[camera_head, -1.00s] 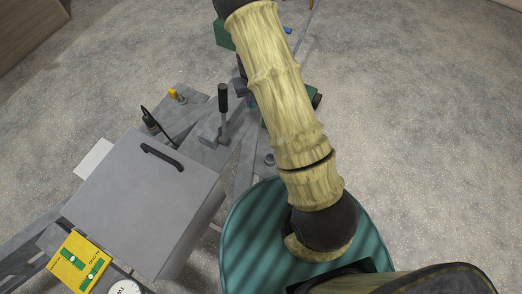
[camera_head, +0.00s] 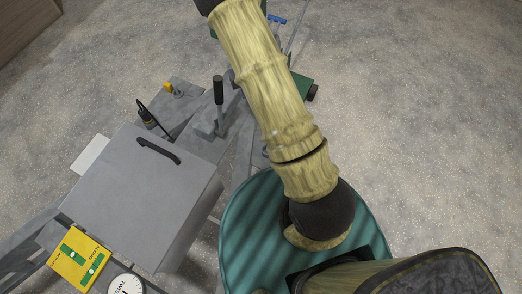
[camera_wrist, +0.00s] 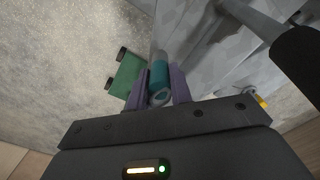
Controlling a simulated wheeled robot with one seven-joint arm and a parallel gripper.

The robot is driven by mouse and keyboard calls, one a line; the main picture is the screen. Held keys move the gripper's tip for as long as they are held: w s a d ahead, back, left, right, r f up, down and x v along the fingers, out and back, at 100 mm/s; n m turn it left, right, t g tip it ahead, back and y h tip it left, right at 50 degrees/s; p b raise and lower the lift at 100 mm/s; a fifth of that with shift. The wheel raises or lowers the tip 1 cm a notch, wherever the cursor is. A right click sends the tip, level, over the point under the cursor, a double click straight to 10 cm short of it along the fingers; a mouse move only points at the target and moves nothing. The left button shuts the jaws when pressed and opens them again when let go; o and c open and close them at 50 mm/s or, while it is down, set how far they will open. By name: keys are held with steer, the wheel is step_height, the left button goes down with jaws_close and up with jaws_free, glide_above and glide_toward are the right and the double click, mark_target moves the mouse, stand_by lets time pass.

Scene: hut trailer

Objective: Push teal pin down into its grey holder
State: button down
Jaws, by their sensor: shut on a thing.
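In the wrist view, the teal pin (camera_wrist: 160,74) sits between the two purple fingers of my gripper (camera_wrist: 159,92). The gripper is shut on it. A pale round end with a hollow centre faces the camera just below the teal part. A grey piece (camera_wrist: 159,54), which looks like the holder, meets the pin's far side. I cannot tell how deep the pin sits in it. In the head view my arm hides the gripper, the pin and the holder.
A black-handled lever (camera_head: 219,92) stands close by, and its handle also shows in the wrist view (camera_wrist: 298,62). A yellow knob (camera_head: 169,88), a grey box with a black handle (camera_head: 150,190), a teal drum (camera_head: 240,240) and a green block (camera_head: 297,84) surround my arm.

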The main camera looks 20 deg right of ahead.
steer(key=shift+f, duration=0.1)
stand_by(0.3)
steer(key=s+f, duration=0.4)
steer(key=f, duration=0.1)
steer(key=shift+s+f, duration=0.15)
steer(key=shift+s, duration=0.05)
steer(key=shift+s, duration=0.1)
